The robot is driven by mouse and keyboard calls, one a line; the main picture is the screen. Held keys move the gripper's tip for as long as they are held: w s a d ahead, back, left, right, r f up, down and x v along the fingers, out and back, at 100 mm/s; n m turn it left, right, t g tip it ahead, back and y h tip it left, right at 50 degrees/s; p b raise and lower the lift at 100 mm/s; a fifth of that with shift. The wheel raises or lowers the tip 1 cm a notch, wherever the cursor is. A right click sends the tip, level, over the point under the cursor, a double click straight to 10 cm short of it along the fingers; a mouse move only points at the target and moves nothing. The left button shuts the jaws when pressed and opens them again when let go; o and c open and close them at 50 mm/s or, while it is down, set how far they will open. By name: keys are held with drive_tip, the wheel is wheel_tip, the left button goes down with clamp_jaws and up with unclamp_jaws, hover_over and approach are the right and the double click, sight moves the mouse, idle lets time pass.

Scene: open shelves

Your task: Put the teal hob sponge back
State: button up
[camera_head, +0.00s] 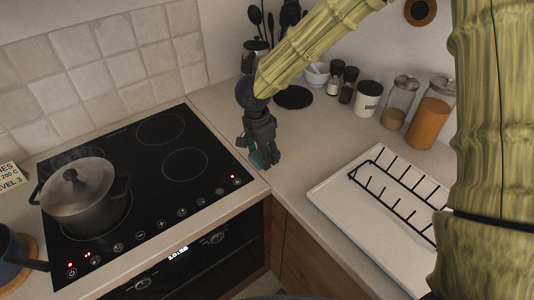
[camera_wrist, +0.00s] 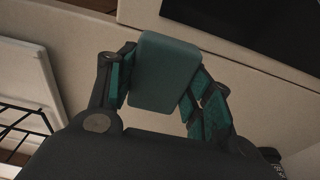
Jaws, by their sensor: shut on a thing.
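My gripper (camera_head: 259,156) is over the counter's front corner, just right of the black hob (camera_head: 152,184). In the wrist view my gripper (camera_wrist: 158,92) is shut on the teal sponge (camera_wrist: 163,70), with one finger on each side of it. The sponge is a rounded block and sits between the fingertips. In the head view only a small teal patch shows at the fingertips, and the rest is hidden by my gripper. The counter lies below the sponge; I cannot tell whether they touch.
A lidded pot (camera_head: 78,192) stands on the hob's left. A white tray with a black wire rack (camera_head: 345,207) lies to the right. Jars (camera_head: 431,112), a white canister (camera_head: 367,99) and a black round mat (camera_head: 293,97) stand behind. Bare counter (camera_head: 300,140) lies between hob and rack.

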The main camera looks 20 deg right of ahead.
drive_tip(key=shift+w+d, duration=0.6)
drive_tip(key=shift+w, duration=0.1)
drive_tip(key=f, duration=0.1)
drive_tip(key=p, duration=0.1)
drive_tip(key=f, duration=0.1)
drive_tip(key=shift+w+d+f, duration=0.25)
drive_tip(key=shift+d+f, duration=0.05)
drive_tip(key=shift+f+p, duration=0.3)
drive_tip(key=shift+f, duration=0.3)
drive_tip(key=shift+f, duration=0.15)
drive_tip(key=o, duration=0.9)
drive_tip(key=r, duration=0.4)
drive_tip(key=a+r+b, duration=0.1)
drive_tip(key=r, duration=0.7)
drive_tip(key=shift+s+a+r+b, duration=0.15)
drive_tip(key=shift+s+a+b, duration=0.1)
drive_tip(key=shift+b, duration=0.05)
